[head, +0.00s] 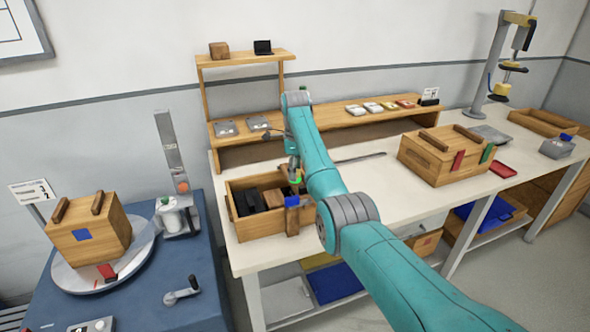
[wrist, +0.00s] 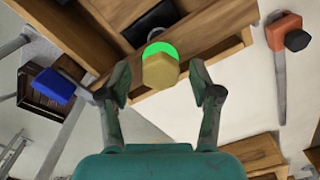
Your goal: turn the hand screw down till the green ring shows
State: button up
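A tan, faceted screw head (wrist: 160,72) is in the middle of the wrist view. A bright green band (wrist: 158,48) shows as an arc along its far side. My gripper (wrist: 160,80) has one finger on each side of the head, with a visible gap on both sides, so it is open. A small green spot (head: 298,180) shows there, and my arm partly hides this area. The screw's shaft is hidden.
The crate holds dark blocks (head: 250,201) and stands on the white bench (head: 360,192). A lidded wooden box (head: 425,165) stands to its right. A blue table (head: 200,285) at left carries a round turntable (head: 75,282) with another wooden box (head: 88,240).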

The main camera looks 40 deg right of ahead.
jog(key=shift+r, duration=0.1)
notch_tip(320, 180, up, 7)
jog(key=shift+r, duration=0.15)
dwell(0.5)
dwell(0.4)
